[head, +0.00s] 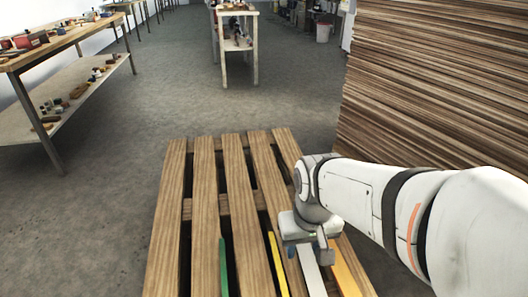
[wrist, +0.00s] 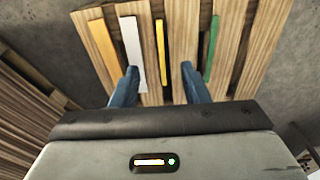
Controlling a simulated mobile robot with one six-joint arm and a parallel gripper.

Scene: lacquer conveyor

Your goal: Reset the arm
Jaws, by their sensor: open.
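My gripper (wrist: 158,86) shows in the wrist view with its two blue fingers apart and nothing between them. It hangs over a wooden slatted pallet (head: 204,180). In the head view my white arm reaches in from the right, and the gripper end is over the pallet's right part, with its fingertips hard to make out. On the pallet lie a green strip (head: 223,268), a yellow strip (head: 278,264), a white strip (head: 311,270) and an orange strip (head: 345,270). In the wrist view the yellow strip (wrist: 161,52) appears between and beyond the fingers.
A tall stack of wooden boards (head: 430,90) stands at the right, close to my arm. A workbench (head: 75,40) with items is at the left, and a small shelf table (head: 236,45) is at the back. Grey floor (head: 160,90) between them is open.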

